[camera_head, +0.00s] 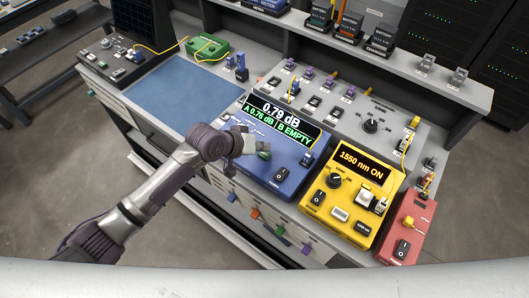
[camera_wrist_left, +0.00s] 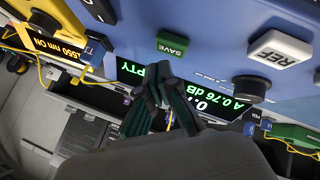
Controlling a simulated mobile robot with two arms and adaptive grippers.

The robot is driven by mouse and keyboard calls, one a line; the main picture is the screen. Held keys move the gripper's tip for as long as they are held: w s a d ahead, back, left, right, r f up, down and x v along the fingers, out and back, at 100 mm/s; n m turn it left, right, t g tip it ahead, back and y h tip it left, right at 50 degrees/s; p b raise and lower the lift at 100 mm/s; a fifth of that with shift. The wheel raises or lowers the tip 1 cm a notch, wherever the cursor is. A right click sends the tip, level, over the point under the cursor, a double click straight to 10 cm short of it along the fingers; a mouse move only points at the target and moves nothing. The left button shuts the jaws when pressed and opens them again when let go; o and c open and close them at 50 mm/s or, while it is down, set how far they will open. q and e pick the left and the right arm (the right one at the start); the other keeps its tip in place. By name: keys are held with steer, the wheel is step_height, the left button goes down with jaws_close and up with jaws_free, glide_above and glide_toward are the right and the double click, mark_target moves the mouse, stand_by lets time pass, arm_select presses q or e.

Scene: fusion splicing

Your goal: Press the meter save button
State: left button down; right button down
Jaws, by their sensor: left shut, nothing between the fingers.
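The blue meter (camera_head: 272,178) stands on the bench. Its screen (camera_head: 282,117) reads 0.79 dB, with A 0.76 dB and B EMPTY below. In the left wrist view the green SAVE button (camera_wrist_left: 172,43) is on the blue panel, beside the white REF button (camera_wrist_left: 280,48) and a black knob (camera_wrist_left: 251,88). My left gripper (camera_head: 262,148) is shut and empty over the meter's face. In the wrist view its fingertips (camera_wrist_left: 164,86) overlap the screen and appear a little apart from the SAVE button. The head view hides much of the buttons behind the gripper. My right gripper is not in view.
A yellow light source (camera_head: 345,195) reading 1550 nm ON and a red box (camera_head: 405,228) stand right of the meter. A blue mat (camera_head: 185,92) lies bare to the left. A green box (camera_head: 208,47) and a grey panel with switches (camera_head: 345,118) are behind.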

mark_target(262, 154)
arm_select(q)
steer(key=shift+f, duration=0.15)
steer(key=shift+f, duration=0.25)
steer(key=shift+f, duration=0.55)
stand_by(0.5)
steer(key=shift+r, duration=0.1)
steer(key=shift+r+p, duration=0.85)
steer(key=shift+p, duration=0.05)
step_height(262, 154, up, 5)
steer(key=p, duration=0.5)
stand_by(0.4)
